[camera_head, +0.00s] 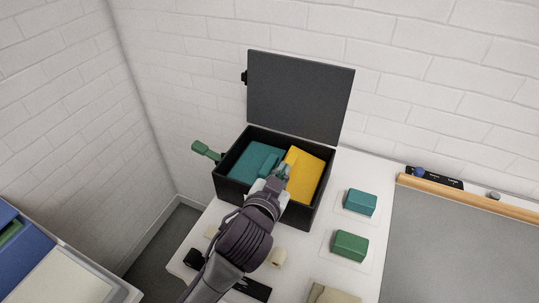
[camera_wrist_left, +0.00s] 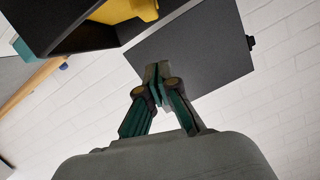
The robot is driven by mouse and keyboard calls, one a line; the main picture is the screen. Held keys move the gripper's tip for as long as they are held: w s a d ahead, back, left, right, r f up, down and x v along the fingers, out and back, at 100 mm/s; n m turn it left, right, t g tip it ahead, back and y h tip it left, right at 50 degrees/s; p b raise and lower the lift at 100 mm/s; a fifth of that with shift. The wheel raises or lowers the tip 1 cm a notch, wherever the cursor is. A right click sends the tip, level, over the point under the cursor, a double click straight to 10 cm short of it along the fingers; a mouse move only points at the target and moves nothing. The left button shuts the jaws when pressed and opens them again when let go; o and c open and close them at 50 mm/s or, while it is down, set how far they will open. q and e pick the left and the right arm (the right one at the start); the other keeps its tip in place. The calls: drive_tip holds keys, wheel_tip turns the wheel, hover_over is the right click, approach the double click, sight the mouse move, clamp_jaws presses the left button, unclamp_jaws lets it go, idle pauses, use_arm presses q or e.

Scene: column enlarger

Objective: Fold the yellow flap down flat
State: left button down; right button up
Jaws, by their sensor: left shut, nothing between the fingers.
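The yellow flap (camera_head: 309,174) is in the right half of an open black box (camera_head: 262,199) on the white table. I cannot tell whether it lies fully flat. A teal flap (camera_head: 248,161) fills the left half. My left gripper (camera_head: 283,170) is shut and empty, by the yellow flap's left edge near the middle of the box; I cannot tell whether it touches. In the left wrist view the shut fingertips (camera_wrist_left: 157,73) show against the dark lid (camera_wrist_left: 195,50), with part of the yellow flap (camera_wrist_left: 122,10) at the top. My right gripper is not in view.
The box's dark lid (camera_head: 300,98) stands open near the brick wall. A green handle (camera_head: 205,150) sticks out at the left. A teal block (camera_head: 360,202) and a green block (camera_head: 349,245) stand at the right. A grey wood-edged board (camera_head: 460,245) lies farther right.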

sight(292, 157)
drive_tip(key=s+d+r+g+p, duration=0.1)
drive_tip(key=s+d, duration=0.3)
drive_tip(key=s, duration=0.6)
use_arm(q)
drive_tip(key=x, duration=0.5)
drive_tip(key=p+x, duration=0.1)
drive_tip(key=x, duration=0.2)
drive_tip(key=shift+d+r, duration=0.2)
drive_tip(key=shift+d, duration=0.15)
drive_tip(key=f, duration=0.2)
drive_tip(key=shift+w+a+f+p, duration=0.2)
drive_tip(key=shift+w+f+p, duration=0.15)
drive_tip(key=shift+a+f, duration=0.1)
drive_tip(key=shift+f, duration=0.25)
drive_tip(key=shift+s+a+f, duration=0.1)
drive_tip(key=shift+f, duration=0.35)
drive_tip(key=shift+a+f+n+h, duration=0.3)
drive_tip(key=shift+n, duration=0.3)
drive_tip(key=shift+a+n, duration=0.1)
drive_tip(key=shift+n, duration=0.2)
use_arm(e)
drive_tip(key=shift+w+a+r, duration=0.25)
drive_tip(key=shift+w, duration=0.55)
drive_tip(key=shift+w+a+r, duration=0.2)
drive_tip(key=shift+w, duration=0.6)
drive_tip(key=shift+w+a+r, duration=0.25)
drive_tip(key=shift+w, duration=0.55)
